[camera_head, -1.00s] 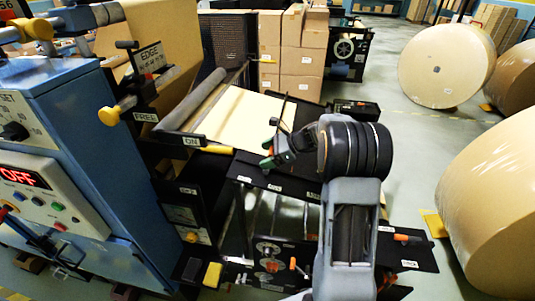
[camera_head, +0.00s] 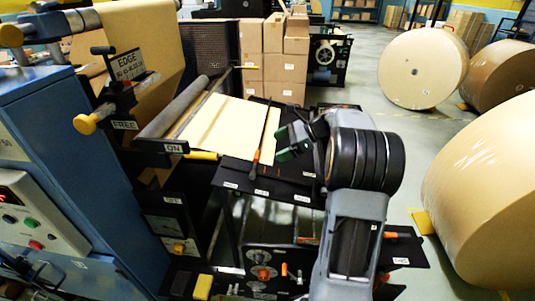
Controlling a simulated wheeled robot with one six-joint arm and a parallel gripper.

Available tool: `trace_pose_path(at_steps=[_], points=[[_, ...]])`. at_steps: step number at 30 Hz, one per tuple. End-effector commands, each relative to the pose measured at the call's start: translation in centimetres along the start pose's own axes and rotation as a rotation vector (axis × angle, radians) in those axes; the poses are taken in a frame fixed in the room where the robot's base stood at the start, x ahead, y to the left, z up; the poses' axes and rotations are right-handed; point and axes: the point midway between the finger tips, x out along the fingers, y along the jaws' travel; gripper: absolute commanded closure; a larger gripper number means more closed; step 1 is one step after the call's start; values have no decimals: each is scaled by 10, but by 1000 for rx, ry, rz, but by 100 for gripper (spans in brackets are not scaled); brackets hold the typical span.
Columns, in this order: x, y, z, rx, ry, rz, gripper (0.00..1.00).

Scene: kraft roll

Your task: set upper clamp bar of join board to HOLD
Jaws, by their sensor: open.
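The join board (camera_head: 240,178) is a black shelf with small white labels, too small to read, at the near end of the cream sheet. A thin dark bar (camera_head: 265,138) with a reddish part near its lower end crosses the sheet's right part and reaches the board. It looks like a clamp bar, but I cannot tell whether it is the upper one or which setting it is at. My gripper (camera_head: 284,144) has green-tipped fingers, open and empty, just right of this bar in the picture. Contact cannot be judged. My wrist and forearm hide the board's right end.
A roller (camera_head: 172,107) with an ON label lies left of the sheet (camera_head: 222,120). A yellow-knobbed lever (camera_head: 88,122) is by the FREE label. The blue cabinet (camera_head: 75,170) stands left. Cardboard boxes (camera_head: 272,60) are behind. Big paper rolls (camera_head: 485,185) stand right, with open floor between.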

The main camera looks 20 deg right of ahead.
Motion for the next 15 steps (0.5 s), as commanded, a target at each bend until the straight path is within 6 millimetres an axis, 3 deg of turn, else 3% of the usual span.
trace_pose_path(at_steps=[6,15], points=[[-24,0,-1,0,0,-1,8],[-30,0,0,0,0,0,8]])
